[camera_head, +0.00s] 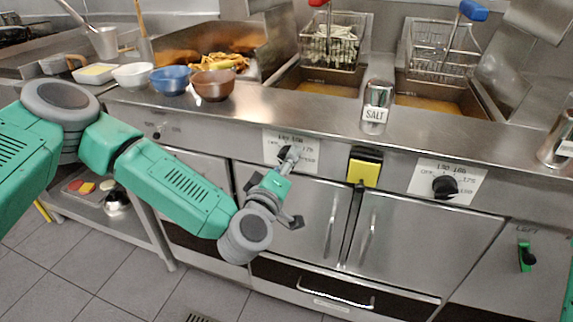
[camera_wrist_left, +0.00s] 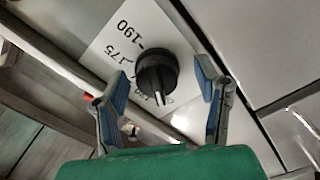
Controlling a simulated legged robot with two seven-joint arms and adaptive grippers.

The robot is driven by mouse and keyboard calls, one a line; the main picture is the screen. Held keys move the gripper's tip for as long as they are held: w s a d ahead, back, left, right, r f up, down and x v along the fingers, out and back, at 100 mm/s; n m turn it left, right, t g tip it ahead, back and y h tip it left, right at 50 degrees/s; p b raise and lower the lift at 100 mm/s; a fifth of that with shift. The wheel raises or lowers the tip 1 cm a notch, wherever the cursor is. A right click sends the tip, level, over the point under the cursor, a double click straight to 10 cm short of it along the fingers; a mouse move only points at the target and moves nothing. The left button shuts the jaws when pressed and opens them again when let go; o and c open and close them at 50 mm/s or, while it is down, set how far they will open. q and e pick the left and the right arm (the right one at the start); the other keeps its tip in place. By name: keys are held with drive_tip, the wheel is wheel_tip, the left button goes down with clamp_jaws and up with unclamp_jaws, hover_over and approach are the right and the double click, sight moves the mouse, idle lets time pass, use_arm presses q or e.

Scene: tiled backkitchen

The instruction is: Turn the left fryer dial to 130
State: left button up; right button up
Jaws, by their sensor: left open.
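In the left wrist view the dial (camera_wrist_left: 157,70) shows between the two blue-padded fingers of my left gripper (camera_wrist_left: 162,76). The fingers are open, one on each side, with visible gaps to the knob. The dial's white pointer faces the bottom of that picture, near the OFF end; the exact mark is unclear. In the head view my left gripper (camera_head: 289,156) is in front of the plate. My right gripper is out of view.
A yellow box (camera_head: 364,168) and a right dial (camera_head: 445,186) are farther right on the panel. A salt shaker (camera_head: 376,105), bowls and two fryer baskets are above. Cabinet doors (camera_head: 305,205) with handles are below.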

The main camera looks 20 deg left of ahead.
use_arm(q)
drive_tip(key=shift+d, duration=0.3)
drive_tip(key=c, duration=1.1)
